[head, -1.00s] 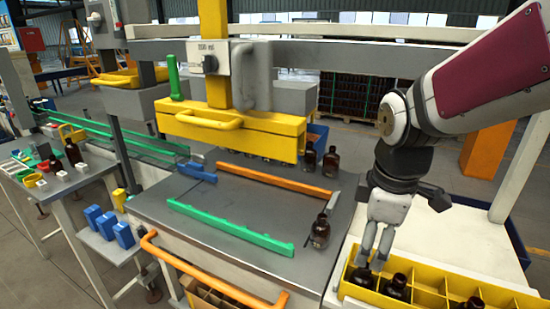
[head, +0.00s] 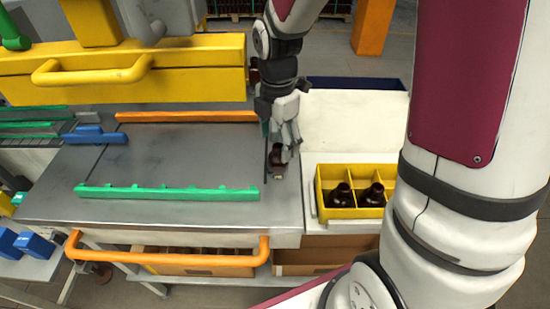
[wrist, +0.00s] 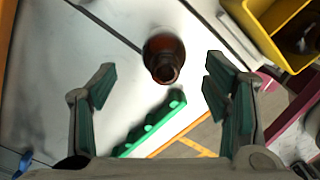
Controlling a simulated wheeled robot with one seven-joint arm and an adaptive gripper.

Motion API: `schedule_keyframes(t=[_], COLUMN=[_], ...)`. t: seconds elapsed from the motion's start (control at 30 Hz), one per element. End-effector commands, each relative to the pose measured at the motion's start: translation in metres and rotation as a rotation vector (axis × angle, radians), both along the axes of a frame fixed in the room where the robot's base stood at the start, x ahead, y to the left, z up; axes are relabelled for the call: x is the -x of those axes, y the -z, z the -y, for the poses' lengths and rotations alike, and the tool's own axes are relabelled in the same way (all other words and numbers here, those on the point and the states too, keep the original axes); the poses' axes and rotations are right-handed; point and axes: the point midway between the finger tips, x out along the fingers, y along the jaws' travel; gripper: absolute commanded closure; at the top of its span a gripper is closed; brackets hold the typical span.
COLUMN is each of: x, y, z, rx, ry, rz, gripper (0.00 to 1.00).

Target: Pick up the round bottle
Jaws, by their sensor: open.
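An amber bottle (head: 277,158) stands on the grey table near its right edge; in the head view my gripper partly hides it. In the wrist view the bottle (wrist: 163,55) shows from above, with its dark round mouth toward me. My gripper (head: 282,138) points down over the bottle. In the wrist view my gripper (wrist: 160,76) is open, one finger to each side, with clear gaps. The bottle is slightly beyond the fingertips in that picture. I cannot tell how far below the fingertips it is.
A yellow divided crate (head: 349,213) with amber bottles stands to the right. A green rail (head: 165,192) and an orange rail (head: 185,116) lie on the table. A yellow press head (head: 190,70) hangs at the back left. The table's middle is clear.

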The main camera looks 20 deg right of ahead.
Motion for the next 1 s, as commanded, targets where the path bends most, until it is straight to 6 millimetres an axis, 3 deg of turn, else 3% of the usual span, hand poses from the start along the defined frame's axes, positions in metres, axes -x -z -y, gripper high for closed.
schedule_keyframes(t=[0.43, 0.77, 0.87, 1.0], x=[0.006, 0.005, 0.005, 0.005], y=[0.051, 0.058, 0.058, 0.058], z=[0.000, 0.000, 0.000, 0.000], rx=[0.000, 0.000, 0.000, 0.000], ry=[0.001, 0.002, 0.002, 0.002], rz=[-0.003, 0.000, 0.000, 0.000], gripper=[0.31, 0.31, 0.49, 0.81])
